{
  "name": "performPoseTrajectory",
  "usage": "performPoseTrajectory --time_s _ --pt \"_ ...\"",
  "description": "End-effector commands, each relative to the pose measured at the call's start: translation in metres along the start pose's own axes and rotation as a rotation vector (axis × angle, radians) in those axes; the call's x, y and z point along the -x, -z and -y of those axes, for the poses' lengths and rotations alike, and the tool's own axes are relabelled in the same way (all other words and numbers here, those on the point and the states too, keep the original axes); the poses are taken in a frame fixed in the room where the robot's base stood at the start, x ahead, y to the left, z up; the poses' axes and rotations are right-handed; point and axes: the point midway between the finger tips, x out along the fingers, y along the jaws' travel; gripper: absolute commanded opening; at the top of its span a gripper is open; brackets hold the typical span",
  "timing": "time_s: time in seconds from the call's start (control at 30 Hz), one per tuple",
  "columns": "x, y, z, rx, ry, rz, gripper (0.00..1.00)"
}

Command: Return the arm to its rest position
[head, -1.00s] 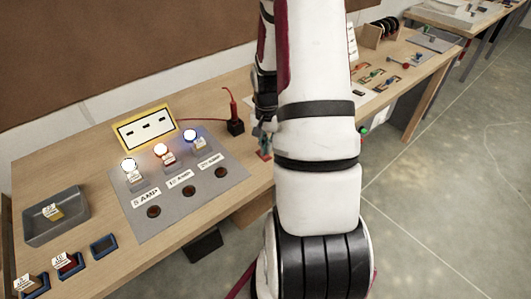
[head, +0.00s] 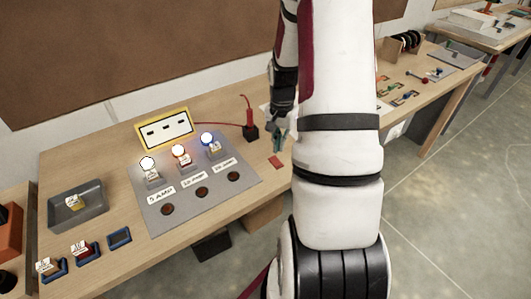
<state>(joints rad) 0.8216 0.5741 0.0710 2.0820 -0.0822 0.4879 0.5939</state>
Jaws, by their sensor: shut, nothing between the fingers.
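My arm (head: 340,90) stands upright in the right half of the head view, white with black bands. My gripper (head: 279,138) shows just left of the arm, over the bench's right part. It is small and partly hidden behind the arm, shut and empty. It is near a small red piece (head: 275,162) on the bench, and I cannot tell the height between them. The grey fuse panel (head: 225,192) is to the left of my gripper, with three lit lamps above three labelled round holes.
The wooden bench (head: 100,150) holds a grey tray (head: 62,217) with a yellow tagged piece, blue-framed holders (head: 120,238) in front, a yellow-framed plate (head: 165,128) and a black block with a red probe (head: 250,132). More benches stand at right. Floor (head: 450,210) is open at right.

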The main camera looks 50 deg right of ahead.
Motion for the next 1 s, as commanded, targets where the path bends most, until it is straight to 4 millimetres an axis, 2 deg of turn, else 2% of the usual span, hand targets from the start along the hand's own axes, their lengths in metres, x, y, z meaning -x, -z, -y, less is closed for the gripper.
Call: performPoseTrajectory --time_s 0.27,0.37,0.47,0.57,0.8,1.0 --pt "0.0 0.0 0.0 0.001 0.0 0.0 0.0" --pt "0.009 -0.003 0.005 0.022 0.003 -0.009 0.0" --pt "0.032 -0.013 0.017 0.081 0.013 -0.034 0.0" --pt "0.068 -0.031 0.034 0.177 0.027 -0.071 0.0" --pt "0.154 -0.097 0.062 0.437 0.072 -0.162 0.0" --pt "0.211 -0.159 0.066 0.65 0.121 -0.234 0.0"
